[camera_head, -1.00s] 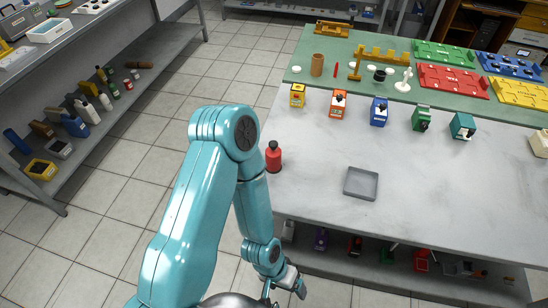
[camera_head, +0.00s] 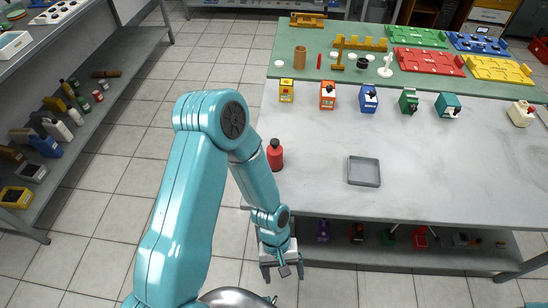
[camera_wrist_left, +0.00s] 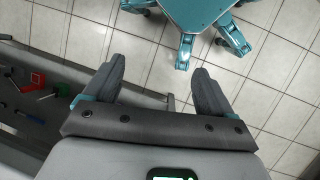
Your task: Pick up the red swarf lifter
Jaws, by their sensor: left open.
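A red cylinder with a narrow dark top (camera_head: 275,155), which looks like the red swarf lifter, stands upright at the left edge of the grey-white table (camera_head: 310,185). My left gripper (camera_head: 283,272) is open and empty. It hangs in front of the table's front edge, nearer to me than the red cylinder and apart from it. In the left wrist view my left gripper (camera_wrist_left: 158,68) shows two dark fingers spread wide over tiled floor, with nothing between them. The red cylinder does not show in that view. My right gripper does not show.
A shallow grey tray (camera_head: 364,171) lies right of the red cylinder, with clear tabletop around it. Several coloured blocks (camera_head: 369,99) stand in a row behind. A lower shelf (camera_head: 345,254) under the table holds small objects, including a red one (camera_head: 420,239). Another shelf stands left.

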